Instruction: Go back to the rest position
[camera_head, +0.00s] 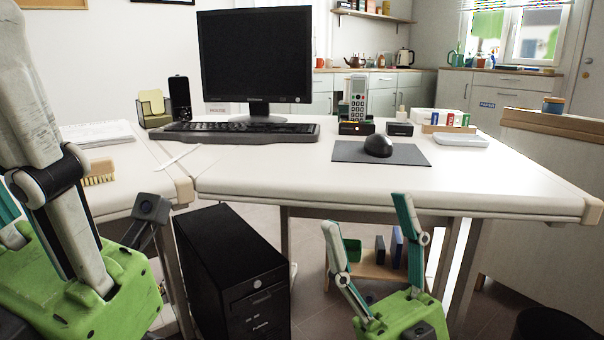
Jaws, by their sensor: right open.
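My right gripper (365,212) is at the lower middle, in front of the desk's front edge. Its white finger and teal finger point up and stand wide apart, with nothing between them. My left gripper (60,230) is large and close at the left edge, with a green body and a long white finger. Its fingertips are cut off by the frame, so how far it is open does not show. No held object is visible in either gripper.
The white desk (260,172) holds a monitor (255,60), keyboard (235,132), mouse (378,146) on a grey pad (345,152), and a brush (100,175). A wooden-topped counter (550,122) is at right.

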